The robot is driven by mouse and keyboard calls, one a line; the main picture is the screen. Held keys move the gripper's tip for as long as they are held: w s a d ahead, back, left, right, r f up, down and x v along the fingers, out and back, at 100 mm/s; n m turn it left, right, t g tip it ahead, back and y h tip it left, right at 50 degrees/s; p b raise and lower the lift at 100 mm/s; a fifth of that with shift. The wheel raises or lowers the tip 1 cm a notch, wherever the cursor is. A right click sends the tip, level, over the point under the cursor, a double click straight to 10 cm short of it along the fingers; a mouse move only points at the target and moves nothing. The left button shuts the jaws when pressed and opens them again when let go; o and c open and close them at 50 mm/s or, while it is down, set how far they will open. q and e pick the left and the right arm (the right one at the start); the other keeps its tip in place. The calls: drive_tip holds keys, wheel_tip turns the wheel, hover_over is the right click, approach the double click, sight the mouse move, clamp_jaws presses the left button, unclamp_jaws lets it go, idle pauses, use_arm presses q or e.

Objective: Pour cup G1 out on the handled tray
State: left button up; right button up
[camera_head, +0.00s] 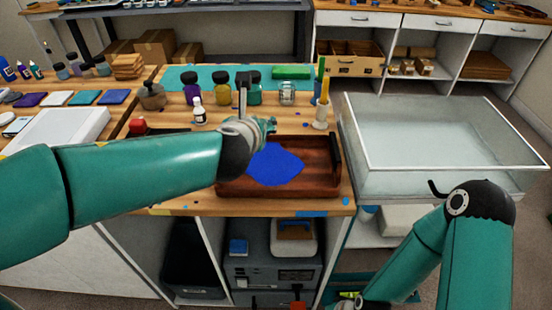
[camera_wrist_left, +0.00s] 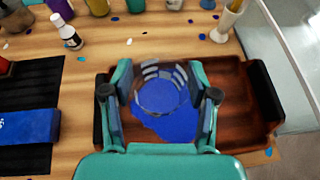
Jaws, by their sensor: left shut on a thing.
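The handled tray (camera_head: 325,185) is a reddish-brown wooden tray with dark ends on the workbench; it also shows in the left wrist view (camera_wrist_left: 232,105). A blue resin pool (camera_head: 275,165) lies on its middle and continues below the cup in the wrist view (camera_wrist_left: 172,127). My left gripper (camera_wrist_left: 160,98) is shut on a clear cup (camera_wrist_left: 160,72), over the tray. Blue shows through the cup; its tilt and how much it holds are unclear, and no label is readable. In the head view my left gripper (camera_head: 262,126) hides most of the cup. My right gripper (camera_head: 350,303) is low at the bottom edge, only partly visible.
Bottles and jars (camera_head: 222,95) stand behind the tray, with a small white bottle (camera_head: 199,112) nearer. A white holder (camera_head: 320,118) with upright tools stands behind the tray's right end. A large clear-walled bin (camera_head: 440,135) is to the right.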

use_arm(q)
drive_tip(key=shift+r, duration=0.1)
use_arm(e)
drive_tip(key=shift+f, duration=0.2)
use_arm(q)
drive_tip(key=shift+r+p, duration=1.05)
use_arm(e)
drive_tip(key=shift+r, duration=0.95)
use_arm(q)
drive_tip(key=shift+f, duration=0.1)
